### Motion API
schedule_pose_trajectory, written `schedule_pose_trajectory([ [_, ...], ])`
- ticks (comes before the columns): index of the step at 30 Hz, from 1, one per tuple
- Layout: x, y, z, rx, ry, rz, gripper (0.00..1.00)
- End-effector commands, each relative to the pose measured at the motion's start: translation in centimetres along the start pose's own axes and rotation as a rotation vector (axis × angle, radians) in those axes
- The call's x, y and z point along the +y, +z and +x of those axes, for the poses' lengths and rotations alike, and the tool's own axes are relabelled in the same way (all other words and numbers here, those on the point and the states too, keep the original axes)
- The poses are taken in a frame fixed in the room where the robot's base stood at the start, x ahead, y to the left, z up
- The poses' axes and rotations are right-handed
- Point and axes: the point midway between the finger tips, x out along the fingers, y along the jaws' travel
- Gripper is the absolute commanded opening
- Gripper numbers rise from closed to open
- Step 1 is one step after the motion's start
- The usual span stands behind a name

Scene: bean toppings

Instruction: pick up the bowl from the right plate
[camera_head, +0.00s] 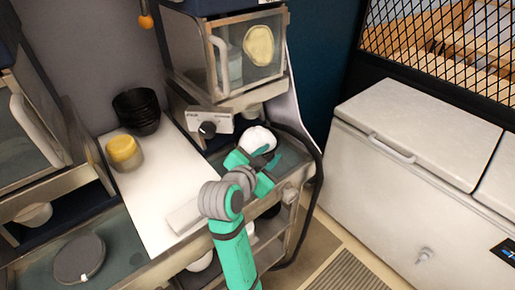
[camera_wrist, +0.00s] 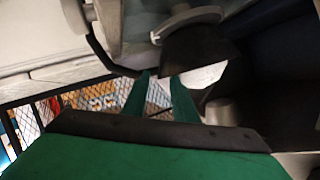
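A white rounded bowl (camera_head: 257,139) sits at the right end of the counter, below the glass-fronted machine. My teal gripper (camera_head: 263,158) is right beside it, on its near side, and covers part of it. In the wrist view my two green fingers (camera_wrist: 161,77) stand apart with a gap between them. A white round surface, apparently the bowl (camera_wrist: 204,75), shows just beyond the right finger, not between the fingers. A dark piece partly covers it. I cannot make out the plate under the bowl. A dark grey round plate (camera_head: 79,259) lies at the lower left.
The glass-fronted machine (camera_head: 232,60) with a knob overhangs the bowl closely. A white chest freezer (camera_head: 415,150) stands right, across the floor.

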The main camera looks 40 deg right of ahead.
Motion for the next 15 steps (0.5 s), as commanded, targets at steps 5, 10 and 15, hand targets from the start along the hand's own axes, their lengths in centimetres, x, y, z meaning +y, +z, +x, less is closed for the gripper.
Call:
schedule_pose_trajectory([
  [5, -0.1, -0.1, 2.3, 0.001, 0.001, -0.001, 0.26],
  [10, -0.1, 0.0, 3.0, 0.000, -0.001, 0.000, 0.26],
  [15, -0.1, 0.0, 3.0, 0.000, -0.002, 0.000, 0.26],
])
